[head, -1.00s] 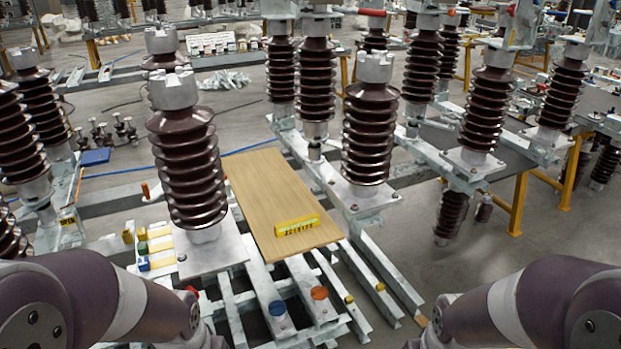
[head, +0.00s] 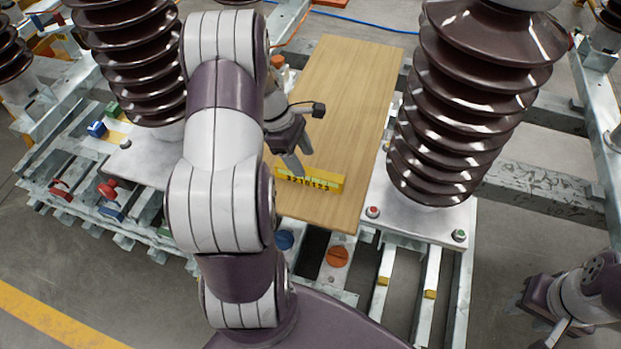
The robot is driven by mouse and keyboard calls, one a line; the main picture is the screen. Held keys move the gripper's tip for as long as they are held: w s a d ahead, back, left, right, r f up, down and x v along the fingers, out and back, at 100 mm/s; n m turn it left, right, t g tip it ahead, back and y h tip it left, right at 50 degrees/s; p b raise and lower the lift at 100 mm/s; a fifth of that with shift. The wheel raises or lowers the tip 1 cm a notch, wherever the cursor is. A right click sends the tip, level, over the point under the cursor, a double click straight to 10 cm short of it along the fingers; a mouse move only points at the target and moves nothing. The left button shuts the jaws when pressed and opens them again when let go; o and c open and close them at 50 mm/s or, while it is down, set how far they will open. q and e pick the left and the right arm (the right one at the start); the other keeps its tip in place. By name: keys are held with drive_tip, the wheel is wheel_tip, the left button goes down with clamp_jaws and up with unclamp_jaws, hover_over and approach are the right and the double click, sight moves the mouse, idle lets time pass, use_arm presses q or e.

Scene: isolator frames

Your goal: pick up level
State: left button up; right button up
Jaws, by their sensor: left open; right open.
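The yellow level (head: 325,181) lies on the wooden board (head: 345,80), near the board's front end, with dark markings on its face. My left gripper (head: 301,165) is over the left end of the level, pointing down. It is open, and its fingers are very close to the level; I cannot tell whether they touch it. My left arm hides part of the board's left side. My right gripper (head: 535,308) is at the lower right, open and away from the board, over the floor.
Tall brown ribbed insulators stand on both sides of the board, the right one (head: 470,100) close to its edge. Metal rails with red, blue and green fittings lie at the left. An orange disc (head: 337,257) and a blue disc (head: 284,240) sit in front of the board.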

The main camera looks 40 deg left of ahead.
sight(308, 171)
use_arm(q)
drive_tip(key=shift+w+d+f, duration=0.25)
drive_tip(key=shift+f, duration=0.2)
drive_tip(key=x, duration=0.4)
drive_tip(key=shift+s+a+f+b, duration=0.1)
drive_tip(key=shift+s+f+b, duration=0.15)
drive_tip(key=shift+f+b, duration=0.2)
drive_tip(key=shift+w+f, duration=0.1)
drive_tip(key=shift+w, duration=0.05)
clamp_jaws()
